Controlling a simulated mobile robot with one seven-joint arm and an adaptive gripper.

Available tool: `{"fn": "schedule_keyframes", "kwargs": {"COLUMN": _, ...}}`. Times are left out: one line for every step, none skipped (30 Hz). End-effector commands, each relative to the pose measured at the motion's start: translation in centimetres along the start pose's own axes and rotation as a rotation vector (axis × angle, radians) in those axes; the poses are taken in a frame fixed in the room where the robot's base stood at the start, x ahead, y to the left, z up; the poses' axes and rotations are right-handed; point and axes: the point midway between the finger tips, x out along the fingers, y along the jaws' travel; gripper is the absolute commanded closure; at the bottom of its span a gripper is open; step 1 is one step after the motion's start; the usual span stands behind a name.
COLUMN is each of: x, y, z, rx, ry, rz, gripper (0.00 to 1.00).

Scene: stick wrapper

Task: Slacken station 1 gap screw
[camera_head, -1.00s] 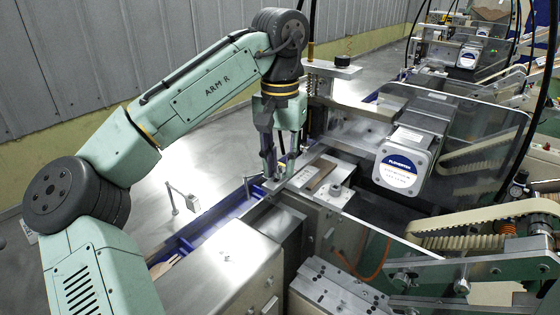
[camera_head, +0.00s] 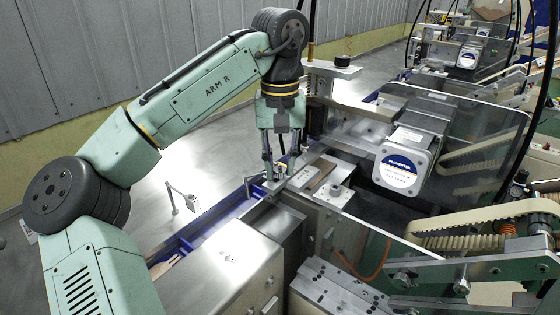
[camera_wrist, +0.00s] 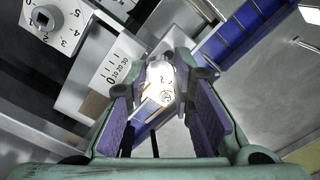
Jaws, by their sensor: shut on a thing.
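My gripper (camera_head: 280,177) points down at the near end of the metal plate on the first station, beside the blue rail. In the wrist view its purple-padded fingers (camera_wrist: 160,98) stand on both sides of a small pale knob (camera_wrist: 160,76) with number marks, which I take for the gap screw. The fingers are shut on it, though the contact is partly hidden.
A motor box (camera_head: 403,165) with a round label and a clear guard stand to the right. A post with a black knob (camera_head: 342,61) rises behind my gripper. A thin bracket (camera_head: 182,196) stands left of the blue rail (camera_head: 205,222). Floor at the left is open.

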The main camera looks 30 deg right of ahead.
Motion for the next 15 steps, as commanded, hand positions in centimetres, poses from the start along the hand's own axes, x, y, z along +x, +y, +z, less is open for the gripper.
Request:
{"fn": "schedule_keyframes", "kwargs": {"x": -0.04, "y": -0.03, "z": -0.02, "rx": -0.001, "ry": 0.001, "rz": 0.0, "gripper": 1.0}}
{"fn": "schedule_keyframes", "kwargs": {"x": -0.04, "y": -0.03, "z": -0.02, "rx": 0.0, "ry": 0.001, "rz": 0.0, "gripper": 1.0}}
{"fn": "schedule_keyframes", "kwargs": {"x": -0.04, "y": -0.03, "z": -0.02, "rx": 0.0, "ry": 0.001, "rz": 0.0, "gripper": 1.0}}
{"fn": "schedule_keyframes", "kwargs": {"x": -0.04, "y": -0.03, "z": -0.02, "rx": 0.0, "ry": 0.001, "rz": 0.0, "gripper": 1.0}}
{"fn": "schedule_keyframes", "kwargs": {"x": -0.04, "y": -0.03, "z": -0.02, "rx": 0.0, "ry": 0.001, "rz": 0.0, "gripper": 1.0}}
{"fn": "schedule_keyframes", "kwargs": {"x": -0.04, "y": -0.03, "z": -0.02, "rx": 0.0, "ry": 0.001, "rz": 0.0, "gripper": 0.75}}
{"fn": "schedule_keyframes", "kwargs": {"x": -0.04, "y": -0.03, "z": -0.02, "rx": 0.0, "ry": 0.001, "rz": 0.0, "gripper": 0.73}}
{"fn": "schedule_keyframes", "kwargs": {"x": -0.03, "y": -0.03, "z": -0.01, "rx": 0.0, "ry": 0.001, "rz": 0.0, "gripper": 0.71}}
{"fn": "schedule_keyframes", "kwargs": {"x": -0.03, "y": -0.03, "z": -0.01, "rx": 0.001, "ry": 0.001, "rz": 0.0, "gripper": 0.69}}
{"fn": "schedule_keyframes", "kwargs": {"x": -0.03, "y": -0.03, "z": -0.01, "rx": 0.001, "ry": 0.0, "rz": 0.0, "gripper": 0.67}}
{"fn": "schedule_keyframes", "kwargs": {"x": -0.03, "y": -0.02, "z": -0.01, "rx": 0.001, "ry": 0.0, "rz": 0.0, "gripper": 0.65}}
{"fn": "schedule_keyframes", "kwargs": {"x": -0.02, "y": -0.02, "z": -0.01, "rx": 0.001, "ry": 0.0, "rz": 0.0, "gripper": 0.62}}
{"fn": "schedule_keyframes", "kwargs": {"x": -0.02, "y": -0.02, "z": -0.01, "rx": 0.001, "ry": 0.0, "rz": 0.0, "gripper": 0.6}}
{"fn": "schedule_keyframes", "kwargs": {"x": -0.02, "y": -0.02, "z": -0.01, "rx": 0.001, "ry": 0.0, "rz": 0.0, "gripper": 0.58}}
{"fn": "schedule_keyframes", "kwargs": {"x": -0.01, "y": -0.01, "z": 0.0, "rx": 0.001, "ry": 0.0, "rz": 0.0, "gripper": 0.57}}
